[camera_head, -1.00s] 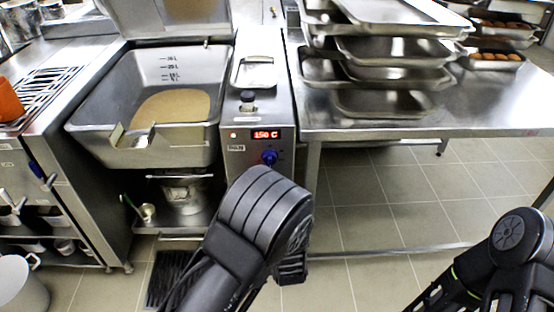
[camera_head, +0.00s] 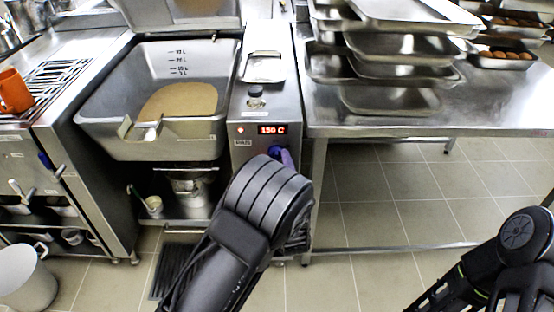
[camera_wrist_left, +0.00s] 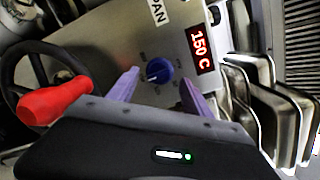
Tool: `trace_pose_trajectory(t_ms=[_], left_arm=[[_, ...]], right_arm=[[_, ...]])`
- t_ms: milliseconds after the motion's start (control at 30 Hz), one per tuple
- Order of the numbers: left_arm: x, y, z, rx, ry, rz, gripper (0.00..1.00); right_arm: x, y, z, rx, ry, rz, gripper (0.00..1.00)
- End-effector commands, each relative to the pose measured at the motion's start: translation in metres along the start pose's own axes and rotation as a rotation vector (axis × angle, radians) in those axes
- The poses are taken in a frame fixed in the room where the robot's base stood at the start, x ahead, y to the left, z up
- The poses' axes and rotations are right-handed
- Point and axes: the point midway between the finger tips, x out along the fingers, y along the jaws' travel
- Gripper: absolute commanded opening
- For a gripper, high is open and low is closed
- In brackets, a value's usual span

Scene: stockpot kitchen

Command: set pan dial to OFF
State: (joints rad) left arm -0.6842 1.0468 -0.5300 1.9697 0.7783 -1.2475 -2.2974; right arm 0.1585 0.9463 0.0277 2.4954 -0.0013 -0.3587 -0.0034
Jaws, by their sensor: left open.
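The blue pan dial (camera_wrist_left: 159,70) sits on a steel panel under a PAN label (camera_wrist_left: 158,12) and beside a red display (camera_wrist_left: 201,49) reading 150 C. In the left wrist view my left gripper (camera_wrist_left: 158,86) is open, with its purple fingers on either side of the dial. I cannot tell whether they touch it. In the head view my left gripper (camera_head: 284,157) is at the panel front below the display (camera_head: 272,130), and my arm hides most of the dial. My right gripper is out of view; part of my right arm shows at the lower right.
A large tilting pan (camera_head: 150,140) with a pale mass in it stands left of the panel. Stacked metal trays (camera_head: 400,50) stand on the steel table (camera_head: 490,110) at right. In the left wrist view a red handle (camera_wrist_left: 55,101) is close to the gripper's left.

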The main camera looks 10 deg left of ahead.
Motion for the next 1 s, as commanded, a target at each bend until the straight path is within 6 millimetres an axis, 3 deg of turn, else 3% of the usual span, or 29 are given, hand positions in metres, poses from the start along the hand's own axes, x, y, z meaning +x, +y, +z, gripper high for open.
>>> trace_pose_trajectory(t_ms=[200, 533, 1000], left_arm=[[0.027, 0.000, 0.000, -0.001, -0.001, 0.000, 0.58], [0.030, 0.000, 0.000, 0.000, 0.000, 0.001, 0.58], [0.030, 0.000, 0.000, 0.000, 0.000, 0.000, 0.20]], right_arm=[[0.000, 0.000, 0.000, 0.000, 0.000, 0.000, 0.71], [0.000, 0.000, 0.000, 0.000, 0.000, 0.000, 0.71], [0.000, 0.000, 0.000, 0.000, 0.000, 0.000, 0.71]])
